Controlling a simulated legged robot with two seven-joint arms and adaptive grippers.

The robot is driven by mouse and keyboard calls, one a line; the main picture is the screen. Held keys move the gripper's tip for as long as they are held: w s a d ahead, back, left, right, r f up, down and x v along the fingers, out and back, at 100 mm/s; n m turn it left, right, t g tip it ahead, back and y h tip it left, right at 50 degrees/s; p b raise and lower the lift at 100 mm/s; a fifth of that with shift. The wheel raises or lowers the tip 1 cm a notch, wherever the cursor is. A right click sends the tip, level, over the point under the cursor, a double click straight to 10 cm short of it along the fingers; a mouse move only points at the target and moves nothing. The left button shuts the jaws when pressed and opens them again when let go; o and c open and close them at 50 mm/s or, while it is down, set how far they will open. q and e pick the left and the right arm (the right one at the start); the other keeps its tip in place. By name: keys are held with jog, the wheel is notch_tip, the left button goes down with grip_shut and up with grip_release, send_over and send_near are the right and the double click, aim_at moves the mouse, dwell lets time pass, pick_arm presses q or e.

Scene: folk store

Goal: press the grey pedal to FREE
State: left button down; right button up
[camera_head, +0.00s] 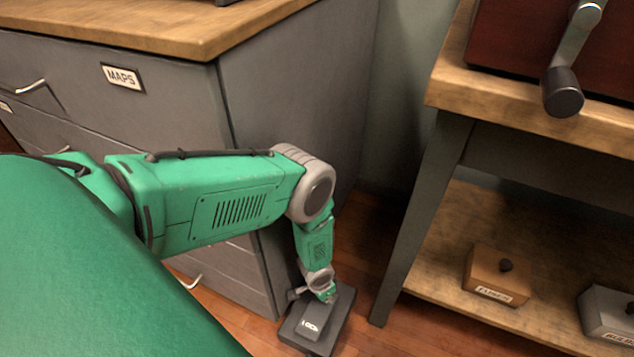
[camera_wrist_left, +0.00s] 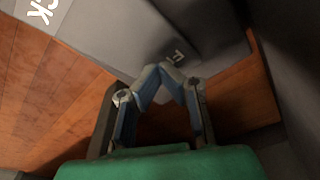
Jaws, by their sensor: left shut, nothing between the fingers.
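The grey pedal (camera_head: 340,308) is a low, two-ended block on the wooden floor beside the cabinet. Its near end bears white lettering that looks like LOCK; in the left wrist view the pedal (camera_wrist_left: 115,35) shows "CK" at upper left. Pale lettering starting with F, partly covered by my fingers, is on its other end. My left gripper (camera_head: 326,294) reaches down over that far end, fingers pointing at the pedal. In the left wrist view its fingertips (camera_wrist_left: 171,72) meet, shut and empty, at the F lettering. I cannot tell whether they touch the pedal. My right gripper is out of view.

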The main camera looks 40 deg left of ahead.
pick_arm(q)
notch_tip(320, 180, up, 9)
jog(key=p, duration=0.7)
dwell(0.5)
